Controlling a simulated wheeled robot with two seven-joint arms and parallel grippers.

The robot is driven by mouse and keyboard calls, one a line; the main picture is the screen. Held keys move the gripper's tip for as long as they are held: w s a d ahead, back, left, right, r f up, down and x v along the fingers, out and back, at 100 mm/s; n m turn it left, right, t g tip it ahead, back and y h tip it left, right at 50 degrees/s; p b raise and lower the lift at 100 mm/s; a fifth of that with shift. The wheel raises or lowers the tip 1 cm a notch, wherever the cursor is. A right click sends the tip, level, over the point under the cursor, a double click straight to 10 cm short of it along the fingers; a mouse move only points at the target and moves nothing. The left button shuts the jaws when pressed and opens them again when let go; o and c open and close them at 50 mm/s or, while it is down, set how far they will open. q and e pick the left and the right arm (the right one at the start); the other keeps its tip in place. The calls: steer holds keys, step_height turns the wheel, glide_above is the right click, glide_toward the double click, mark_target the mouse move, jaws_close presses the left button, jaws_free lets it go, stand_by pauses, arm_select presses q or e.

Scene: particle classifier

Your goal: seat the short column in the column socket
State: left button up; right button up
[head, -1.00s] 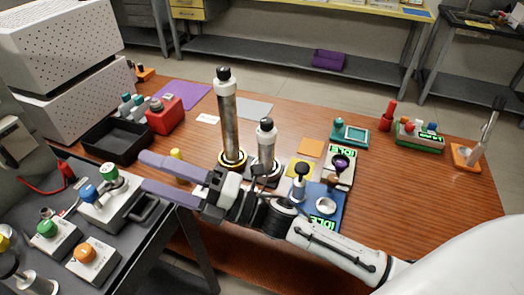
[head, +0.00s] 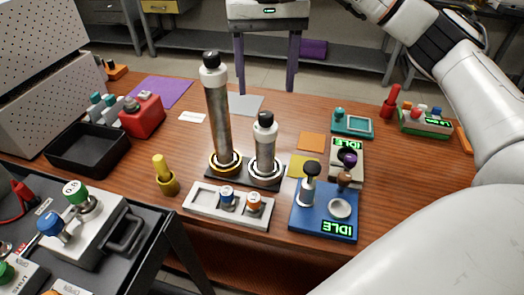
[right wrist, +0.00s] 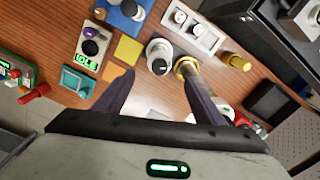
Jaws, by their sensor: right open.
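The short column (head: 265,142), a grey cylinder with a black-and-white cap, stands upright on a dark base plate (head: 243,179). Its foot is in a pale ring that looks like the column socket (head: 265,172); I cannot tell if it is fully down. In the right wrist view the short column (right wrist: 159,58) shows from above. The tall column (head: 217,115) stands just left of it in a gold ring. My right gripper (head: 266,92) is open and empty, fingers pointing down, behind and above the short column; its fingers also show in the right wrist view (right wrist: 160,74). My left gripper is out of view.
A white tray (head: 205,212) with two small capped pieces lies in front of the columns. A yellow cylinder in a holder (head: 166,178) is at left. A blue IDLE device (head: 318,222) and a grey one (head: 346,172) stand at right.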

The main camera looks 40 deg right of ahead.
mark_target(266, 114)
step_height(266, 114, down, 10)
jaws_close()
steer(key=shift+r, duration=0.15)
stand_by(0.6)
